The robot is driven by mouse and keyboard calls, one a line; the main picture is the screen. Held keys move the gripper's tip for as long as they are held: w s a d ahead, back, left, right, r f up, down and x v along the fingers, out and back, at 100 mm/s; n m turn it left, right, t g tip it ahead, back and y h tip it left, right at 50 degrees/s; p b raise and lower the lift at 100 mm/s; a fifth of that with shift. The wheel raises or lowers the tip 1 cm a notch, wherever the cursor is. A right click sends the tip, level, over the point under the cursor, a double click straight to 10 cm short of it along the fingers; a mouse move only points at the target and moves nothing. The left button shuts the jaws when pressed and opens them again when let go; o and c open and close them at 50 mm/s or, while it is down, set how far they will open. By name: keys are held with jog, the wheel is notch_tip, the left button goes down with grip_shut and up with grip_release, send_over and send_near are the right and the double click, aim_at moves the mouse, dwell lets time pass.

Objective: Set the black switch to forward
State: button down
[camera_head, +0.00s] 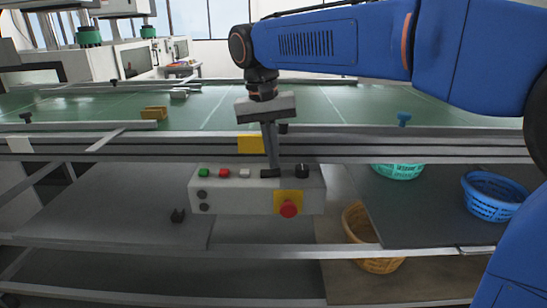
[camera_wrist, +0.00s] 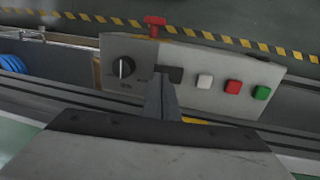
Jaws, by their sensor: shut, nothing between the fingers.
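A grey control box (camera_head: 235,196) hangs below the table's front rail. On its top face are a black rotary knob (camera_head: 302,171) at the right and a flat black rectangular switch (camera_head: 270,173) to its left. In the wrist view the knob (camera_wrist: 123,67) shows a pale pointer line and small unreadable lettering; the rectangular switch (camera_wrist: 174,74) is beside it. My gripper (camera_head: 272,166) is shut and empty, pointing down with its tips at the rectangular switch. The fingers (camera_wrist: 162,80) partly cover that switch; whether they touch it cannot be told.
Green (camera_head: 204,173), red (camera_head: 224,173) and white (camera_head: 244,173) buttons sit left of the switch. A red emergency stop (camera_head: 288,209) on a yellow plate projects from the box front. A yellow block (camera_head: 250,144) is on the rail just behind my fingers. Baskets stand below right.

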jog(key=shift+f, duration=0.25)
jog(key=shift+d, duration=0.1)
